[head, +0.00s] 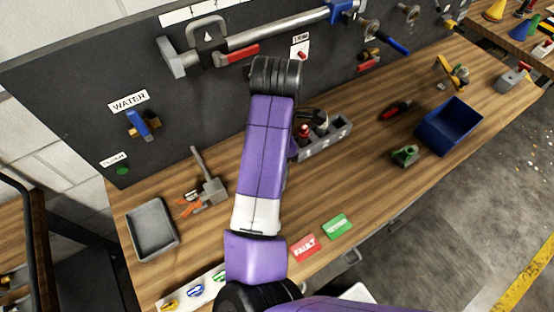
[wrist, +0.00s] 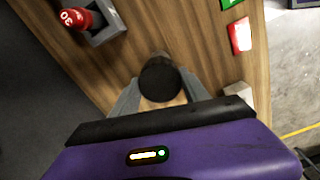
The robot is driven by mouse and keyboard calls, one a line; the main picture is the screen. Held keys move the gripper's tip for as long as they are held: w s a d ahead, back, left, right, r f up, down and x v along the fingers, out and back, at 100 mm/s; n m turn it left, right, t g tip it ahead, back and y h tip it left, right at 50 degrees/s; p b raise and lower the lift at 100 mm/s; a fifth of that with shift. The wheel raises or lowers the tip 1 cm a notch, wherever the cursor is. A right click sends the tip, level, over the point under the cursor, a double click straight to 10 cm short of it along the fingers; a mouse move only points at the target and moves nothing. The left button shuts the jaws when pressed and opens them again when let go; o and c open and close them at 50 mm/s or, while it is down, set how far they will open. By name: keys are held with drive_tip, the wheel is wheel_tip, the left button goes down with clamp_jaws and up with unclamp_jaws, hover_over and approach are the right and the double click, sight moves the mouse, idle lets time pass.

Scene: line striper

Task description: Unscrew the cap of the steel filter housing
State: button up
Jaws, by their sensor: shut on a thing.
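In the wrist view a round black cap (wrist: 160,80) sits between the two grey fingers of my gripper (wrist: 160,98). The fingers are on either side of it, and my gripper is shut on it. I take this to be the cap of the filter housing; the housing body below is mostly hidden by the cap and gripper. In the head view my purple arm hides the gripper and the cap.
A grey rack (head: 325,140) holds a red piece (wrist: 76,18) marked 30, close to my gripper. Red (head: 305,248) and green (head: 337,227) cards lie in front. A grey tray (head: 153,230) and blue bin (head: 449,126) stand on the bench. A dark panel (head: 80,85) rises behind.

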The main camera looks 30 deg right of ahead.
drive_tip(key=n, duration=0.4)
drive_tip(key=shift+n, duration=0.3)
drive_tip(key=o, duration=1.6)
drive_tip(key=shift+c, duration=0.6)
